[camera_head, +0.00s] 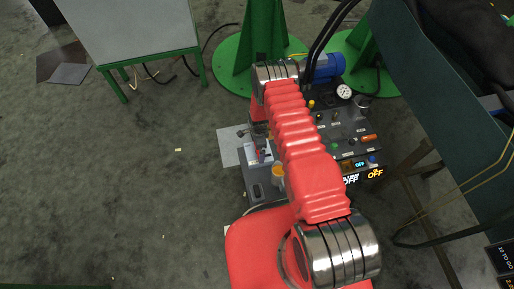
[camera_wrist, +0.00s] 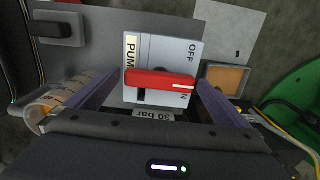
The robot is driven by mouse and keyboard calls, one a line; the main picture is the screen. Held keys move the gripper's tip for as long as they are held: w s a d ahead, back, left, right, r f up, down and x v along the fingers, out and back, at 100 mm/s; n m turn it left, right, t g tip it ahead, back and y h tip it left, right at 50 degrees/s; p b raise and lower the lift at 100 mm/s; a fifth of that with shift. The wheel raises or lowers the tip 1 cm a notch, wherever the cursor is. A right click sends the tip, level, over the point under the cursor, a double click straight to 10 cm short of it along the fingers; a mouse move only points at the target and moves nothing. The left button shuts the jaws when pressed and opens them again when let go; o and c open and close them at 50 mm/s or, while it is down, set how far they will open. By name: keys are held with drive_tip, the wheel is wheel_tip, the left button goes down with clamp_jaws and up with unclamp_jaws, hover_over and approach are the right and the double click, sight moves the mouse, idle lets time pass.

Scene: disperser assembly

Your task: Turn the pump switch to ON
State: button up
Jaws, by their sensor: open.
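The pump switch has a red handle (camera_wrist: 160,82) on a pale plate (camera_wrist: 160,48) marked PUMP and OFF. The handle lies crosswise in the wrist view. Its right end is near a partly covered label of which an N shows. My gripper (camera_wrist: 157,92) is open, with one purple finger to the left of the handle and one to the right. I cannot tell whether either finger touches it. In the head view the switch plate (camera_head: 251,153) is small beside my red arm, which hides part of the area.
A dark control panel (camera_head: 335,128) with a gauge, several knobs and lit OFF displays stands right of my arm. A blue motor (camera_head: 324,67) and green stands (camera_head: 262,35) are behind. A grey table (camera_head: 133,30) is at upper left. The left floor is mostly clear.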

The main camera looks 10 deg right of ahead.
drive_tip(key=shift+r, duration=0.1)
wheel_tip(320, 180, up, 14)
drive_tip(key=shift+f, duration=0.25)
idle(0.6)
idle(0.6)
